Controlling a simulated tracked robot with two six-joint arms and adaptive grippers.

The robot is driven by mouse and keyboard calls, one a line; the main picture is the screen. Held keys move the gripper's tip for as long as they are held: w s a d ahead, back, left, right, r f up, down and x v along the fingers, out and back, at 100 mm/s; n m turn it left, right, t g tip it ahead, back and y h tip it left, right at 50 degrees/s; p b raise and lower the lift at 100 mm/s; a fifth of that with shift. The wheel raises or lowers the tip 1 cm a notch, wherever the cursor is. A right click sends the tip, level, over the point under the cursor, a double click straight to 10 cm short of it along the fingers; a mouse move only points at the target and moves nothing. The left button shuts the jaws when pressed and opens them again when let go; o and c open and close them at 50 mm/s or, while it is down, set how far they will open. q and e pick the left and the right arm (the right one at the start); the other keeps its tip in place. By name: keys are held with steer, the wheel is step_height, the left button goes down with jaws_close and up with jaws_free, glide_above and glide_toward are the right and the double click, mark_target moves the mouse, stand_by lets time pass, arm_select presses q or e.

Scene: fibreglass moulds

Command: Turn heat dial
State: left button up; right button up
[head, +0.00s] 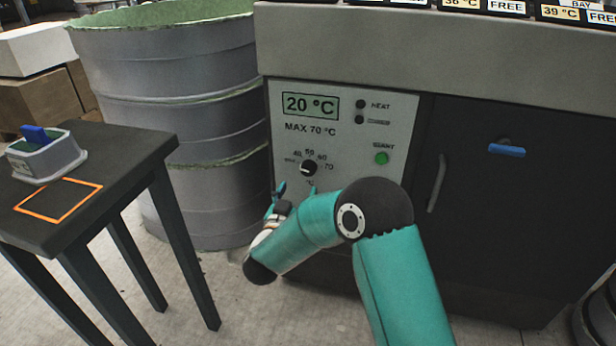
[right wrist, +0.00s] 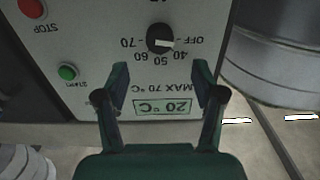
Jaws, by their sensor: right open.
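The heat dial (head: 309,167) is a round black knob on a pale control panel (head: 385,120), with a scale from OFF through 40, 50 and 60 to 70. In the right wrist view, the dial (right wrist: 160,38) appears upside down, its white mark pointing towards OFF. The display (head: 310,105) reads 20 °C, above the words MAX 70 °C. My right gripper (head: 297,190) is open and just below the dial in the head view. In the right wrist view, its fingers (right wrist: 163,76) are spread apart and empty, with the dial beyond their tips. My left gripper is out of view.
A green START button (head: 381,158) sits right of the dial; a red STOP button (right wrist: 31,8) shows in the wrist view. A large grey drum (head: 165,90) stands left of the panel.

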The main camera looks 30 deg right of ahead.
mark_target(307, 172)
steer(key=b+x, duration=0.1)
steer(key=x, duration=0.7)
steer(key=shift+w+d, duration=0.15)
steer(key=shift+d, duration=0.05)
